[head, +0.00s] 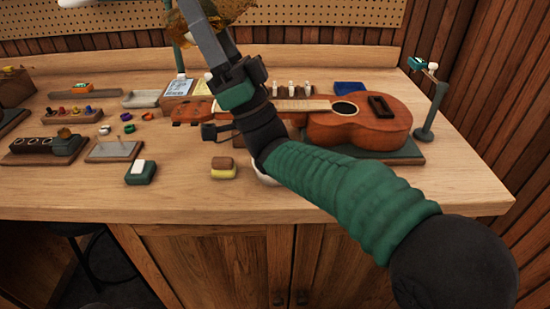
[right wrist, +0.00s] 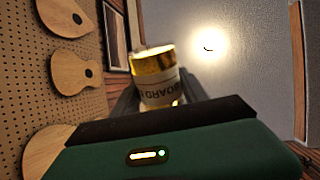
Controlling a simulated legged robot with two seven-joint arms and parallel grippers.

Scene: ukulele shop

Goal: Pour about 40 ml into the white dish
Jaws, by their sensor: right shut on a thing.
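My right gripper (head: 203,30) is raised above the back of the bench at the top of the head view, shut on an amber bottle (head: 228,10). The bottle is partly cut off by the frame's top edge. In the right wrist view the bottle (right wrist: 158,78) sits between the fingers, with golden contents and a pale label whose letters are reversed. A white dish (head: 265,180) lies on the bench near its front; my right forearm hides most of it, so its contents cannot be seen. The bottle is high and apart from the dish. My left gripper is not in view.
A ukulele (head: 365,122) rests on a dark mat behind my arm, with a green post (head: 432,112) to its right. A grey tray (head: 141,99) stands farther back.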

